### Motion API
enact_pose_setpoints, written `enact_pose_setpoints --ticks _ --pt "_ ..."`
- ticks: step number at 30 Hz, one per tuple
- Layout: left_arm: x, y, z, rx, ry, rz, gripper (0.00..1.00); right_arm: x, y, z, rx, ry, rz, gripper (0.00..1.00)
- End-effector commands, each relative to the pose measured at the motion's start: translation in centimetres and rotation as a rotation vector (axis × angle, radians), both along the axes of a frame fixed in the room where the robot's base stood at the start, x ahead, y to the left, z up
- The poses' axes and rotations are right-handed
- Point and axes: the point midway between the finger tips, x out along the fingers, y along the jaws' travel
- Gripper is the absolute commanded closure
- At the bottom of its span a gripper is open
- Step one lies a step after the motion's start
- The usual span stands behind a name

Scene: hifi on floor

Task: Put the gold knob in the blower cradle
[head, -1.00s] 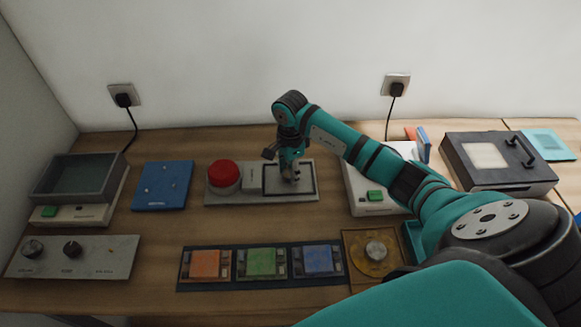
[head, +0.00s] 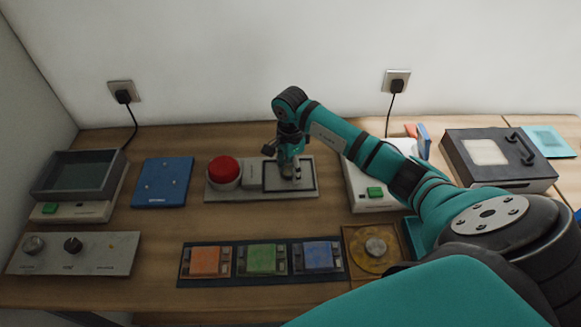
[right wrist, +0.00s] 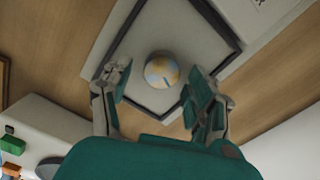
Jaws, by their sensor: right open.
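A round shiny knob with gold and pale patches (right wrist: 161,70) sits inside a dark square frame (right wrist: 110,55) on a pale panel. I take it for the gold knob; in the head view only a small pale bit of it (head: 288,172) shows below my gripper. My right gripper (head: 287,163) is over this frame. In the right wrist view its fingers (right wrist: 160,92) are open, apart on either side of the knob, with gaps to it. No label shows which fixture is the blower cradle. My left gripper is not in view.
A red button (head: 223,170) stands left of the frame on the same panel. A blue board (head: 162,183) lies further left. A gold plate with a silver dial (head: 376,247) and a strip of coloured blocks (head: 262,260) lie in front. A dark box (head: 498,160) stands right.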

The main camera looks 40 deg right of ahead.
Motion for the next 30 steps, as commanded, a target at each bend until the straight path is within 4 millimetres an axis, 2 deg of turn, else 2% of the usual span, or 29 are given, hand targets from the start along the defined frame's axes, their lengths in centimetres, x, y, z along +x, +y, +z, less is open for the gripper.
enact_pose_setpoints --ticks 12,15,21,30 --pt "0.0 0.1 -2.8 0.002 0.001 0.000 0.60 0.2 -0.1 8.4 -0.003 -0.009 0.000 0.41" --pt "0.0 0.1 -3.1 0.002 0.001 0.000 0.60 0.1 -0.1 9.9 -0.002 -0.006 0.001 0.41" --pt "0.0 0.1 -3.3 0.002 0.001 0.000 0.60 0.1 -0.1 11.5 -0.001 -0.003 0.000 0.41" --pt "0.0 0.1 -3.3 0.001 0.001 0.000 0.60 0.1 -0.1 11.6 -0.001 -0.002 0.000 0.41"
